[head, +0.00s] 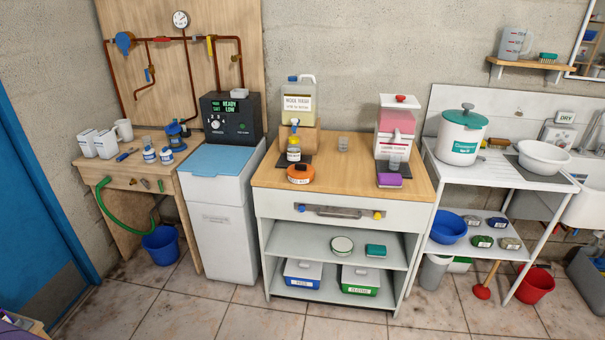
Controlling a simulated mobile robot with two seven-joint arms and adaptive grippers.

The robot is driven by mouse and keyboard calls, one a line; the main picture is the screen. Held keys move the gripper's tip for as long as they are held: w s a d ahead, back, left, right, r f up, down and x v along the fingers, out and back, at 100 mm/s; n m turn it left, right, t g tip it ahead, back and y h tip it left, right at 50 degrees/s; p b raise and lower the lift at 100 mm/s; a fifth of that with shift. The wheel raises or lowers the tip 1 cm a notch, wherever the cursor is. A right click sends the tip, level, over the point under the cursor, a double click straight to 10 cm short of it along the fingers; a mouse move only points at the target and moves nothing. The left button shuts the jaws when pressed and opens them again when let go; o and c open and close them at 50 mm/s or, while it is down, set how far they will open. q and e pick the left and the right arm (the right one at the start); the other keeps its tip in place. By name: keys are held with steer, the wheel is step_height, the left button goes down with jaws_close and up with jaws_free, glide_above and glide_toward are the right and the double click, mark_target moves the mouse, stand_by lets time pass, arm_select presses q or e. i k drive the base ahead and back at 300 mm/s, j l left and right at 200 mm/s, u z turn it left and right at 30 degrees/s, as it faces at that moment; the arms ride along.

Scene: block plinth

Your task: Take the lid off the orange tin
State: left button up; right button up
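A squat orange tin (301,174) stands on the wooden top of the white cabinet, near its front left edge. A dark knob or cap shows on its top, so its lid appears to be on. Neither of my grippers is in the head view, and nothing touches the tin.
A wool wash jug (298,103) stands on a wooden block behind the tin. The middle of the wooden top (340,175) is clear. Tiled floor is open in front.

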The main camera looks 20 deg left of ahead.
mark_target(297, 171)
steer(key=i+j+z, duration=0.1)
steer(key=z, duration=0.3)
steer(key=j+z, duration=0.2)
steer(key=z, duration=0.15)
steer(key=j+z, duration=0.2)
steer(key=z, duration=0.2)
steer(key=j+z, duration=0.25)
steer(key=j, duration=0.3)
steer(key=j+z, duration=0.25)
steer(key=j, duration=0.6)
steer(key=k+j+z, duration=0.15)
steer(key=j, duration=0.6)
steer(key=k+z, duration=0.05)
